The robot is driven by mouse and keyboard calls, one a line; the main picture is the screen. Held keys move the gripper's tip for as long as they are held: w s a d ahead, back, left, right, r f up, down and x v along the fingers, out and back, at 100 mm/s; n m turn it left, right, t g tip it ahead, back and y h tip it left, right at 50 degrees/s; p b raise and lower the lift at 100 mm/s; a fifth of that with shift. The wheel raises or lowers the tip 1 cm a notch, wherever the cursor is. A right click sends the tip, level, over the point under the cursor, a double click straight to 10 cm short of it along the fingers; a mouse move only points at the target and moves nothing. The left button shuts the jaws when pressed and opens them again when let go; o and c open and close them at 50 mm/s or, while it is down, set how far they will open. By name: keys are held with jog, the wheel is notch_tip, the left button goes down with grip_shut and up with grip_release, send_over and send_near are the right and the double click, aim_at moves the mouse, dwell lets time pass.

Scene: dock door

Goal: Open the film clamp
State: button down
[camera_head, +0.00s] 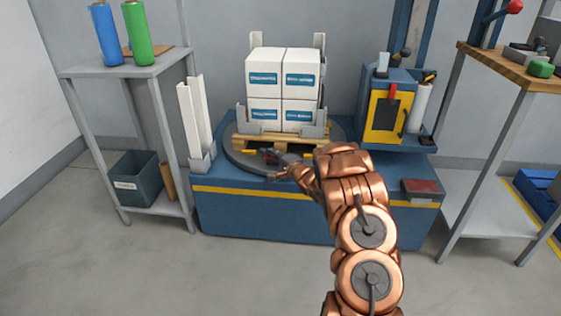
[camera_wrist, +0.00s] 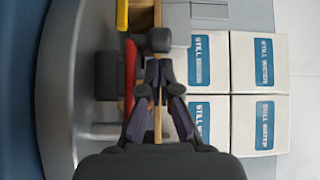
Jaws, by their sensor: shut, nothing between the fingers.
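The film clamp appears to be the small dark device with a red part (camera_head: 269,156), low on the turntable in front of the pallet. In the wrist view it seems to be the dark block (camera_wrist: 107,76) with a red lever (camera_wrist: 130,72) and a dark rounded end (camera_wrist: 159,40) on it. My gripper (camera_wrist: 158,74) is shut and empty, its fingertips just below that rounded end and right of the lever. I cannot tell whether they touch. In the head view my gripper (camera_head: 281,162) is at the clamp, partly hiding it.
White boxes (camera_head: 264,78) stand on a wooden pallet (camera_head: 275,146) on the round turntable (camera_head: 236,158), close to my gripper. A yellow-fronted machine (camera_head: 388,116) stands to the right. A shelf with film rolls (camera_head: 137,32) is left, a workbench (camera_head: 520,68) right. The floor in front is clear.

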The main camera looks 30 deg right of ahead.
jog(key=shift+w, duration=1.05)
jog(key=shift+a+r, duration=0.1)
jog(key=shift+r, duration=0.1)
jog(key=shift+r+y+p, duration=0.1)
jog(key=shift+y+p, duration=0.2)
jog(key=shift+p, duration=0.3)
jog(key=shift+s+n, duration=0.1)
jog(key=shift+n, duration=0.2)
